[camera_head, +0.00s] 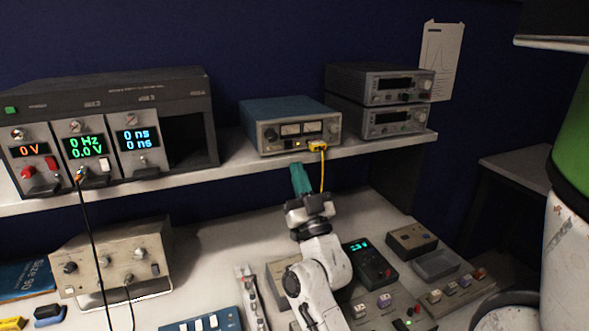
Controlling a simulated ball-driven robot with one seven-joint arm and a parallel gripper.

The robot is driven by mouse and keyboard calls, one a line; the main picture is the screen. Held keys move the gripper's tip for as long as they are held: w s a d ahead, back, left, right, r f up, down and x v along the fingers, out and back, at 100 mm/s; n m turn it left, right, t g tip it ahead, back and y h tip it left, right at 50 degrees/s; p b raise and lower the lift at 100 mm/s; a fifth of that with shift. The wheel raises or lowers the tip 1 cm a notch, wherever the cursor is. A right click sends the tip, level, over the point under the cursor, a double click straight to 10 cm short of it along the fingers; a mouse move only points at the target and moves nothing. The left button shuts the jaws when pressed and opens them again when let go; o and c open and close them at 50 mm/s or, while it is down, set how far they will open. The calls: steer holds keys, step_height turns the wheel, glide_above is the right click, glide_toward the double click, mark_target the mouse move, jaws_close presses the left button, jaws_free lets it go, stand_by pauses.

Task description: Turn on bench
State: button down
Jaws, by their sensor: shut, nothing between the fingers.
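The bench is a pale worktop (210,263) with a raised shelf (235,162) carrying instruments. A dark rack unit (110,92) at the left has lit displays reading 0 V, 0 Hz, 0.0 V and 0 ns, and a green button (11,110). A blue box with two meters (290,125) has a lit spot and a yellow plug (318,146) on its front. My gripper (301,180), with teal fingers, is shut and empty in front of the shelf edge, just below the blue box. I cannot tell whether the fingertips touch anything.
Two stacked dark units (381,100) stand on the shelf at the right. A beige instrument (113,260) stands at the lower left. A handheld device with a lit display (370,264) and several switch boxes crowd the lower right. A yellow cable (322,175) hangs beside my gripper.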

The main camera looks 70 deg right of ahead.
steer(key=b+v, duration=0.2)
steer(key=v, duration=0.5)
stand_by(0.5)
